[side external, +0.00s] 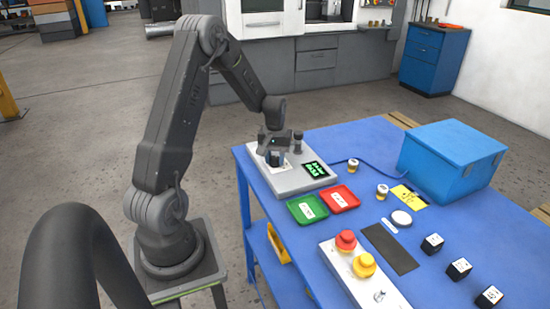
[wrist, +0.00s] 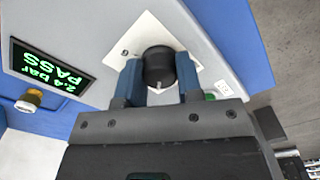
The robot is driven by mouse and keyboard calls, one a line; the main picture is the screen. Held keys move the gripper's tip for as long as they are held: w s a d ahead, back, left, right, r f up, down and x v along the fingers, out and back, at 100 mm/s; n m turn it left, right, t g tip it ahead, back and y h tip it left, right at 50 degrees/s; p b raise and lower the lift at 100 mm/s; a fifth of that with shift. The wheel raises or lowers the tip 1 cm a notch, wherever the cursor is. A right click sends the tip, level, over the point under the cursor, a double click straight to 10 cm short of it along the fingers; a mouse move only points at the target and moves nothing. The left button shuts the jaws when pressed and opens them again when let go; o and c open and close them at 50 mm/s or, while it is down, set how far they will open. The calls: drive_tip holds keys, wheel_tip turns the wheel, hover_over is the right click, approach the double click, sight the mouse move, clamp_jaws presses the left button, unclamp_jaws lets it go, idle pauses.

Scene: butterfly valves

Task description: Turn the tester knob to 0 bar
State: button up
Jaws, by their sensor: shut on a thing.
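The tester (side external: 290,180) is a grey panel at the left end of the blue table. Its knob (wrist: 158,66) is black and round with a small light mark, and sits on a white plate (wrist: 190,62). My gripper (wrist: 158,92) is shut on the knob, with a blue-grey finger on either side of it. In the side view my gripper (side external: 275,155) is down over the panel and hides most of the knob. The tester's display (wrist: 46,70) reads "2.4 bar PASS" in green, upside down in the wrist view.
A green tray (side external: 307,208) and a red tray (side external: 340,199) lie beside the tester. A box with a red button (side external: 346,240) and a yellow button (side external: 364,265) is at the front. A blue bin (side external: 450,160), small brass-coloured parts (side external: 353,165) and several black cubes (side external: 432,243) stand to the right.

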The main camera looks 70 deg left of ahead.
sight(275, 158)
drive_tip(key=shift+n, duration=2.2)
drive_tip(key=o, duration=0.9)
drive_tip(key=shift+r, duration=0.15)
wheel_tip(275, 158, up, 14)
drive_tip(key=shift+f, duration=0.2)
